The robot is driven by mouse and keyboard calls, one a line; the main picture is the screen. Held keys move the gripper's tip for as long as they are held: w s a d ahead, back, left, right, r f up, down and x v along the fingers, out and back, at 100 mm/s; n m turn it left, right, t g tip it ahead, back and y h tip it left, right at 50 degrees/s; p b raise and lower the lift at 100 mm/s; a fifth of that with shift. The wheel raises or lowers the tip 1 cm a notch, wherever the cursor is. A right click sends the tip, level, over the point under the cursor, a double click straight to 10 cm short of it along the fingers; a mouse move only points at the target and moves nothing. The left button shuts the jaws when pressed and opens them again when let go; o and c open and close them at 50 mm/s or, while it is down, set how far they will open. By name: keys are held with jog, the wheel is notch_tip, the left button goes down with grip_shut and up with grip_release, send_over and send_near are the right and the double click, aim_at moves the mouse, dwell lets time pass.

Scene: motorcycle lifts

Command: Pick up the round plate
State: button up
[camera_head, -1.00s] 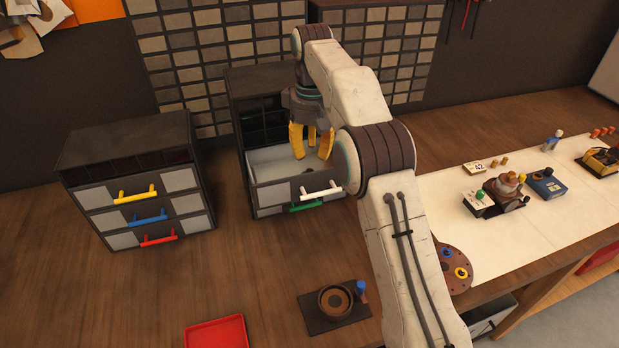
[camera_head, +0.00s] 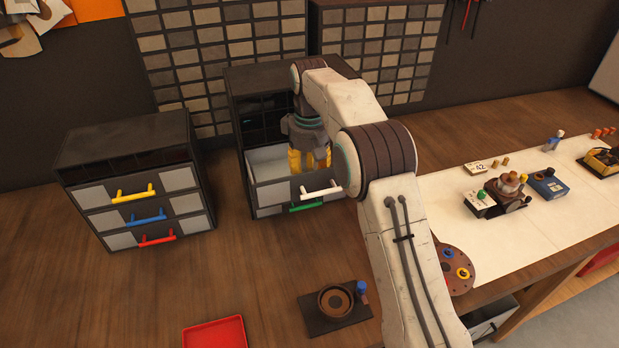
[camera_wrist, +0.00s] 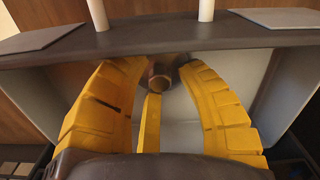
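A brown round plate (camera_head: 452,258) with small holes lies at the left end of the pale mat, partly hidden behind my arm. A blue knob and a yellow ring-like piece are on it. My gripper (camera_head: 309,160) is far from it, its yellow fingers down inside the open drawer of the right cabinet. In the wrist view the fingers (camera_wrist: 155,105) are spread apart. A small brown hollow round piece (camera_wrist: 161,77) shows beyond and between them, near the drawer front. I cannot tell whether they touch it.
The open drawer (camera_head: 268,196) has a white handle. A closed cabinet (camera_head: 125,150) stands to its left. A red tray (camera_head: 215,335) and a dark square base with a round part (camera_head: 335,302) are in front. Assembled parts (camera_head: 506,188) stand on the mat (camera_head: 440,205). Bare wood lies between.

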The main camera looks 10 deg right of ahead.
jog(key=shift+c, duration=0.2)
grip_shut()
dwell(0.3)
jog(key=shift+r, duration=0.1)
